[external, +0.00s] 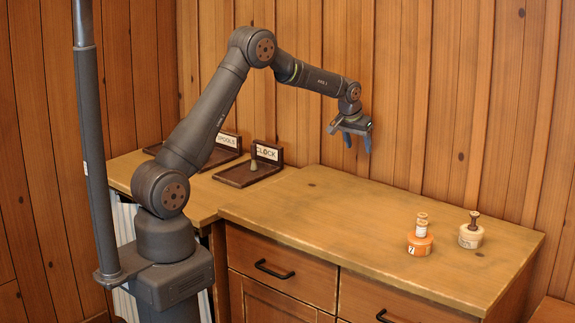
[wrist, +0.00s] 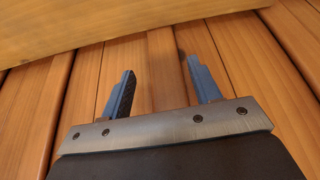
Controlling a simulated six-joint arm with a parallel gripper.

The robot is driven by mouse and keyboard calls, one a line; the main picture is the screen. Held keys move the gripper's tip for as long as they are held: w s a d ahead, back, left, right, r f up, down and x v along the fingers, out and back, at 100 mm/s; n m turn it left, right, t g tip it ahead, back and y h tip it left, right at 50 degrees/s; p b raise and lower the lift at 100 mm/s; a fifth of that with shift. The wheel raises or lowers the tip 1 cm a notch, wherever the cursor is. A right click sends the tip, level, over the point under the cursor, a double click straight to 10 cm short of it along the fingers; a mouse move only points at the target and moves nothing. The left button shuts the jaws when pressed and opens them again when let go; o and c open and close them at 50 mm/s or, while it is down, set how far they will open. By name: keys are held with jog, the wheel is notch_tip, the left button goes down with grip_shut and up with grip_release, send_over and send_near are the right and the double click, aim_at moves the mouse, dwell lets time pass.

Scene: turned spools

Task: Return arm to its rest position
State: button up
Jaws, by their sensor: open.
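My gripper (external: 357,141) is raised in the air above the back of the wooden counter, near the plank wall. Its two blue fingers stand apart with nothing between them. In the wrist view the open gripper (wrist: 160,88) shows against wood planks, with a counter edge across the top. My arm is stretched out to the right from its base at the left.
On the counter (external: 330,215), an orange round piece (external: 420,245) carries a small spool (external: 422,227), and a cream round piece (external: 470,238) carries a dark spool (external: 473,219). A CLOCK tray (external: 232,179) holds a small piece (external: 254,167). A SPOOLS tray (external: 222,155) is partly hidden by my arm.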

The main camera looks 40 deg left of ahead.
jog(key=s+d+m+h, duration=0.1)
jog(key=s+d+m, duration=0.1)
jog(key=d, duration=1.1)
jog(key=shift+r, duration=0.15)
jog(key=w+a+n+y, duration=0.1)
jog(key=w+a+n, duration=0.1)
jog(key=a, duration=1.9)
jog(key=shift+f+n, duration=0.25)
jog(key=shift+n, duration=0.45)
jog(key=s+d+m+h, duration=0.15)
jog(key=d+m, duration=0.25)
jog(key=d, duration=1.7)
jog(key=a+n+y, duration=0.2)
jog(key=a+n, duration=0.3)
jog(key=a, duration=2.4)
jog(key=s+a+n+y, duration=0.1)
jog(key=s+a, duration=0.4)
jog(key=a, duration=0.9)
jog(key=s+a+f+n+g+y, duration=0.1)
jog(key=s+a+n, duration=0.3)
jog(key=a, duration=0.9)
jog(key=shift+s+a+n, duration=0.3)
jog(key=shift+s+a, duration=0.1)
jog(key=shift+s, duration=0.4)
